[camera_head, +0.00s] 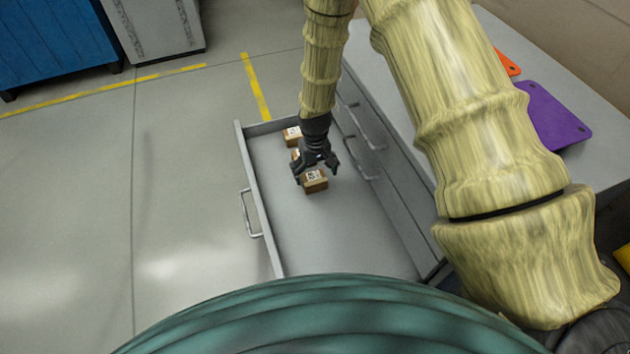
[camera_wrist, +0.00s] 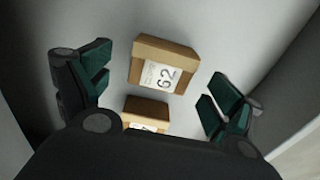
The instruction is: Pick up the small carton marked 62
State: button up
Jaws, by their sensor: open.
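The small carton marked 62 (camera_wrist: 163,64) is a brown box with a white label, lying in an open grey drawer (camera_head: 305,240). In the wrist view it sits between and beyond the spread fingers of my gripper (camera_wrist: 155,95). In the head view my gripper (camera_head: 316,172) hangs over the drawer, open and empty, close to a carton (camera_head: 315,183) whose label I cannot read there. A second carton (camera_wrist: 146,108) shows in the wrist view, partly hidden by my gripper's body.
Another carton (camera_head: 292,135) lies at the drawer's far end, and one more is mostly hidden behind my gripper. The drawer walls stand close on both sides. The near part of the drawer is bare. A purple board (camera_head: 556,118) lies on the cabinet top.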

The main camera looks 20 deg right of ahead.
aim_at(314, 178)
jog(key=shift+a+f, duration=0.1)
jog(key=shift+f, duration=1.9)
jog(key=shift+c, duration=0.4)
jog(key=c, duration=1.1)
jog(key=shift+r, duration=0.1)
